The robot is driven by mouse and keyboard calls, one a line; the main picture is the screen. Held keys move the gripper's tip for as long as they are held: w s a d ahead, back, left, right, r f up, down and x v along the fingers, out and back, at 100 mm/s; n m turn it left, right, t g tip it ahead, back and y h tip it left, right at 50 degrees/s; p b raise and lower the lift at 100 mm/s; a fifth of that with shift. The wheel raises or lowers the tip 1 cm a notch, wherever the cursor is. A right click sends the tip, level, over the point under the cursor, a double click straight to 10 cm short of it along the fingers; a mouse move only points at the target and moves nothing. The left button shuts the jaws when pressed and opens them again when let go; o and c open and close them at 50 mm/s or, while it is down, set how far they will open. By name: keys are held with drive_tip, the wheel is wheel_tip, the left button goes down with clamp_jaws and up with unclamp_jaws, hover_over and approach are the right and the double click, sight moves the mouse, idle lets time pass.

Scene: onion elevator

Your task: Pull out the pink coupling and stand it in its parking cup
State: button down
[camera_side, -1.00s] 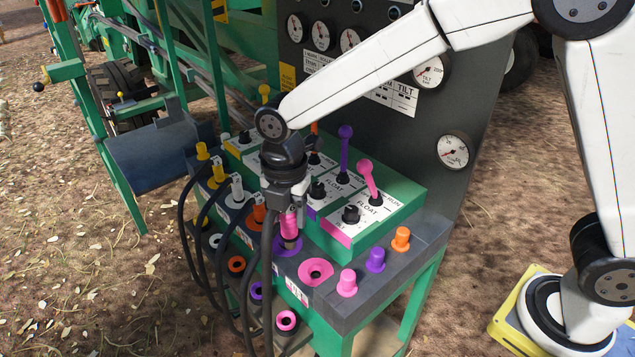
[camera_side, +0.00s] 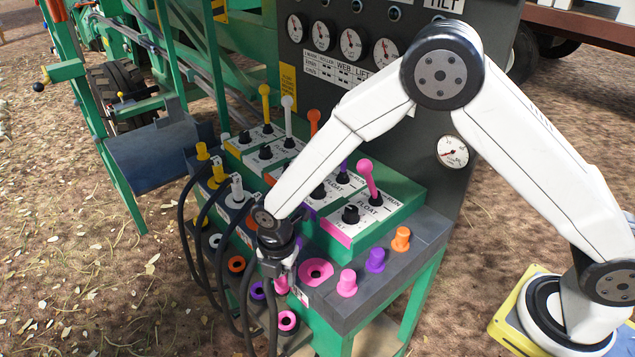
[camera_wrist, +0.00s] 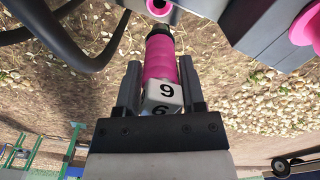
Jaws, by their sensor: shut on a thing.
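The pink coupling (camera_wrist: 160,55), with a white block marked 9 and 6, is between the two fingers of my gripper (camera_wrist: 159,78), which is shut on it. Its dark metal tip points at the pink parking cup (camera_wrist: 159,9) in the wrist view; I cannot tell whether the tip touches the cup. In the side view the coupling (camera_side: 281,285) shows below my gripper (camera_side: 284,272), in front of the console's edge. The pink parking cup (camera_side: 287,321) is below it on the lower shelf. The pink ring socket (camera_side: 316,271) on the console is empty.
Black hoses (camera_side: 246,300) hang close at the left of my gripper. Yellow, white and orange couplings (camera_side: 237,188) stand along the console. Pink, purple and orange caps (camera_side: 375,260) stand to the right. Levers (camera_side: 367,180) rise behind on the green box.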

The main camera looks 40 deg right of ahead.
sight(283, 297)
drive_tip(key=shift+f, duration=1.05)
drive_tip(key=shift+f, duration=0.2)
drive_tip(key=shift+f, duration=2.85)
drive_tip(key=shift+f, duration=1.75)
idle(0.8)
idle(0.4)
unclamp_jaws()
drive_tip(key=shift+r, duration=0.15)
idle(0.3)
